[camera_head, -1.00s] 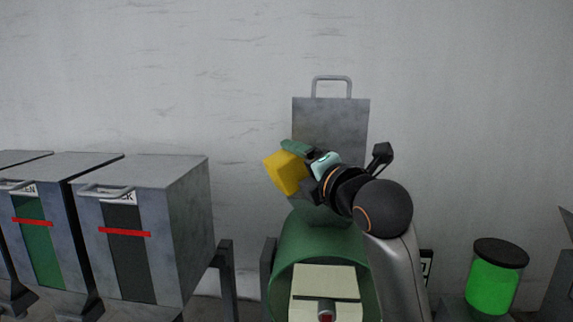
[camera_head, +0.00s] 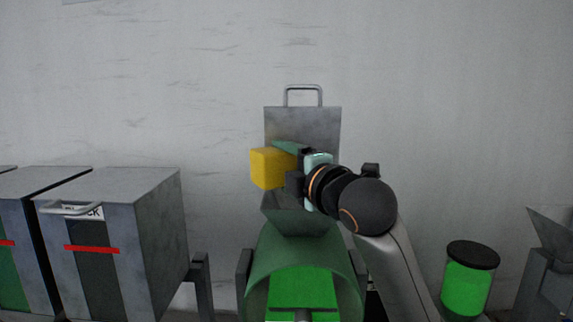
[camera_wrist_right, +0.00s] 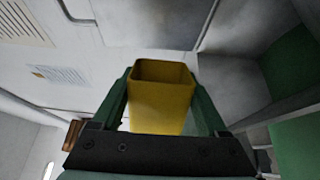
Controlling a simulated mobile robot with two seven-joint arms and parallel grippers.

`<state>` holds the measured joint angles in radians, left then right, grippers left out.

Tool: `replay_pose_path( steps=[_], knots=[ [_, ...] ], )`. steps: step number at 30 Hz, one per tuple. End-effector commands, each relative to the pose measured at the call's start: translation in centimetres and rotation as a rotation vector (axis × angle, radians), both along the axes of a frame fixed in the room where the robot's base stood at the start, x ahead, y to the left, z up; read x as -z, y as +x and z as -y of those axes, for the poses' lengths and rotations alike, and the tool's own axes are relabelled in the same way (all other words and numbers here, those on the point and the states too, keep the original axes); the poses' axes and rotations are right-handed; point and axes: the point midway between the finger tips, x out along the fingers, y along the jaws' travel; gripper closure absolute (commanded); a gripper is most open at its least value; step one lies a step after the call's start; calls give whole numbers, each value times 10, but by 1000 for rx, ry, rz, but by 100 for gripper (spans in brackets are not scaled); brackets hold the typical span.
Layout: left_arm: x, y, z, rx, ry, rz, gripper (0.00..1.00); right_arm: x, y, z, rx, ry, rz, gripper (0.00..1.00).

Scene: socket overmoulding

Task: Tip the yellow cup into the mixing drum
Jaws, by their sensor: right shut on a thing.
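The yellow cup (camera_head: 268,168) is held above the grey feed opening (camera_head: 300,216) of the green mixing drum (camera_head: 264,262). It looks close to upright in the head view, with little tilt. My right gripper (camera_head: 287,160) is shut on it from the right. The right wrist view shows the cup (camera_wrist_right: 162,108) between two green fingers, its dark mouth facing away from the wrist; I cannot see contents in it. The drum's front shows bright green. My left gripper is not in view.
A grey lid plate (camera_head: 303,120) with a handle stands up behind the cup. Grey bins (camera_head: 110,190) with red stripes stand at the left. A green jar with a black lid (camera_head: 468,280) stands at the right, near a grey hopper (camera_head: 550,235).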

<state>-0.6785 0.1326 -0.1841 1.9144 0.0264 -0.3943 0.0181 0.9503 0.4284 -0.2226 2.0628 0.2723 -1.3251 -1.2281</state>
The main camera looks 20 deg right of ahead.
Motion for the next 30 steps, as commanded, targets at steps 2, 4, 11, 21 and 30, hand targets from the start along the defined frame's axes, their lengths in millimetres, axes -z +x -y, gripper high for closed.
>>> replay_pose_path(
  steps=[2,4,11,21,30],
  knots=[
    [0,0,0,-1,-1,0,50,0,0,-1,0,-16,2,100],
    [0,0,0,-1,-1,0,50,0,0,-1,0,-15,2,100],
    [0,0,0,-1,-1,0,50,2,0,-1,3,-101,7,100],
    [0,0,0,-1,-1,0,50,8,0,-6,1,-283,20,100],
    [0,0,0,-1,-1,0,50,12,-2,-23,1,-447,33,100]
  ],
)
